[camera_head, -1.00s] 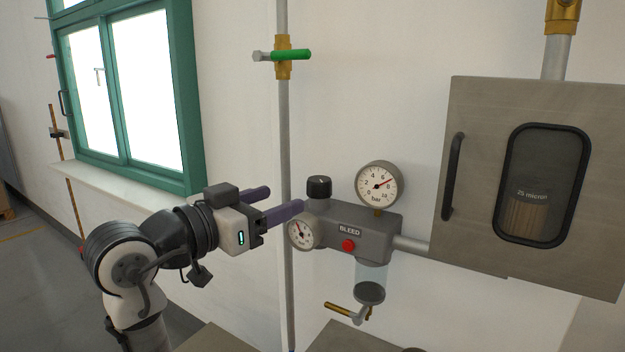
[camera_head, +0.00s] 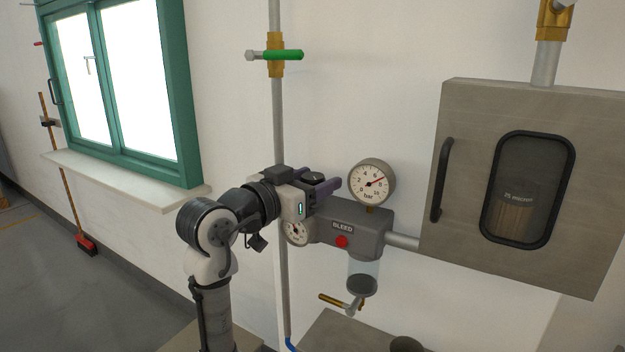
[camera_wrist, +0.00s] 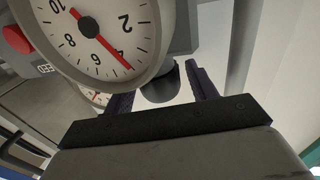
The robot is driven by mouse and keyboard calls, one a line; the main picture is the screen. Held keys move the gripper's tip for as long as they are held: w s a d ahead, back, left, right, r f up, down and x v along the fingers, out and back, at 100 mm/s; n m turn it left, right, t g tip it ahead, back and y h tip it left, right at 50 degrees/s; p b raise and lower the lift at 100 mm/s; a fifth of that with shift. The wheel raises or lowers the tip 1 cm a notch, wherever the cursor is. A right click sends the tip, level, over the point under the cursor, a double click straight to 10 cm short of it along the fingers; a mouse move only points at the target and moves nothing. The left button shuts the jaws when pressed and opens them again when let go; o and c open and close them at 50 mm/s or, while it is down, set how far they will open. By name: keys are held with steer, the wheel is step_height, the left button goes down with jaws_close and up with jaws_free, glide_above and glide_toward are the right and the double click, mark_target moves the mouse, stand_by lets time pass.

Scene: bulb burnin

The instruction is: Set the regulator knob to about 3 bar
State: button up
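The black regulator knob (camera_head: 315,177) sits on top of the grey regulator body (camera_head: 350,228), partly hidden by my gripper (camera_head: 326,188). In the wrist view, the dark knob (camera_wrist: 161,84) lies between the two fingers of my gripper (camera_wrist: 160,88), with visible gaps at both sides. The fingers are open and do not appear to touch it. The front dial gauge (camera_head: 296,230) is partly covered by my gripper. It shows large and upside down in the wrist view (camera_wrist: 65,40), its red needle near 4.
The upper bar gauge (camera_head: 372,183) has its needle between 6 and 8. The red BLEED button (camera_head: 342,241) is on the body's front. A filter cabinet (camera_head: 440,250) stands at right, a vertical pipe (camera_head: 276,130) with a green-handled valve (camera_head: 283,55) behind.

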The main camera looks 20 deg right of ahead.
steer(key=c, duration=0.8)
steer(key=shift+t, duration=0.3)
steer(key=n+t+y, duration=0.3)
steer(key=t, duration=0.1)
steer(key=shift+s+n, duration=0.1)
steer(key=shift+n, duration=0.2)
steer(key=shift+n+t+y+p, duration=0.3)
steer(key=shift+n+t+y, duration=1.05)
steer(key=shift+y, duration=0.55)
steer(key=shift+n, duration=0.25)
steer(key=o, duration=0.9)
steer(key=shift+o, duration=0.2)
